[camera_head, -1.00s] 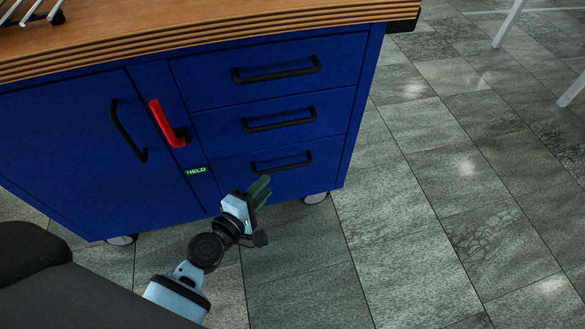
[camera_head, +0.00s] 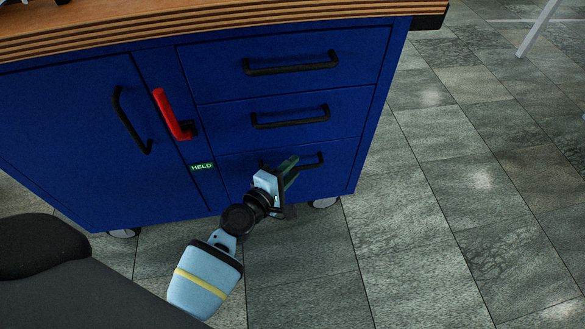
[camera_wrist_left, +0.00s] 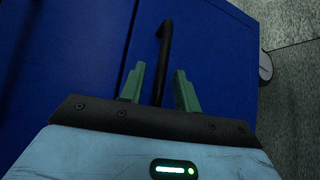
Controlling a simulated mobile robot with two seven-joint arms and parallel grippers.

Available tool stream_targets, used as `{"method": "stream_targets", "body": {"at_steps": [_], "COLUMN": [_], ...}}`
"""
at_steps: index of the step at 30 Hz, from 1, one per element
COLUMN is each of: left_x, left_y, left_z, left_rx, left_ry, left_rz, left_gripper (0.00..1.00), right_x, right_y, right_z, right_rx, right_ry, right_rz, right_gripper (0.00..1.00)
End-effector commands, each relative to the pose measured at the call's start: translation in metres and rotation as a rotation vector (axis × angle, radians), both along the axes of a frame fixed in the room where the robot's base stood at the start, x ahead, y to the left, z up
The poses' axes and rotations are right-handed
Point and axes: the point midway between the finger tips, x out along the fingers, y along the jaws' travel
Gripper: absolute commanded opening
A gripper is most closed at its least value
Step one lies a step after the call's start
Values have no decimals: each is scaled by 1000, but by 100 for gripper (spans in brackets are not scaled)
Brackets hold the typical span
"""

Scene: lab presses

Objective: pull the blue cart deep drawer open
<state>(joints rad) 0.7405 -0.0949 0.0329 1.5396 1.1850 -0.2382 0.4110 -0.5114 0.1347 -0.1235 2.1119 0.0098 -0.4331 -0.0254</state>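The blue cart (camera_head: 90,165) has a column of three drawers, all closed. The bottom drawer (camera_head: 335,178) has a black bar handle (camera_head: 312,161), partly covered by my left gripper (camera_head: 286,170). In the left wrist view, this gripper (camera_wrist_left: 160,80) is open. Its green fingers stand on either side of the black handle (camera_wrist_left: 164,45), with gaps visible beside the bar. I cannot tell how deep the bar sits between them. The drawer front is the blue face behind it. My right gripper is not in view.
A red lever (camera_head: 167,112) stands on the cart front above a green "HELD" label (camera_head: 202,166). A door with a black handle (camera_head: 124,120) is to its left. The wooden top (camera_head: 215,22) overhangs above.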

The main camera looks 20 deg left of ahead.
Motion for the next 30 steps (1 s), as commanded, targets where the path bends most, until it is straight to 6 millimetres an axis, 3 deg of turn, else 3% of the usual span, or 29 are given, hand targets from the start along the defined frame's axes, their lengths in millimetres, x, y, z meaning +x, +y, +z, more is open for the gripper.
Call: {"method": "stream_targets", "body": {"at_steps": [11, 19, 30], "left_x": [8, 8, 7], "left_y": [-2, -2, -2], "left_z": [-1, -1, -1], "left_rx": [0, 0, 0], "left_ry": [0, 0, 0], "left_rz": [-1, -1, -1], "left_gripper": [32, 1, 0], "right_x": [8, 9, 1], "right_y": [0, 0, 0], "right_z": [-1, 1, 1], "right_rx": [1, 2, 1], "right_ry": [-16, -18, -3], "right_rz": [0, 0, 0], "right_gripper": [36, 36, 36]}}
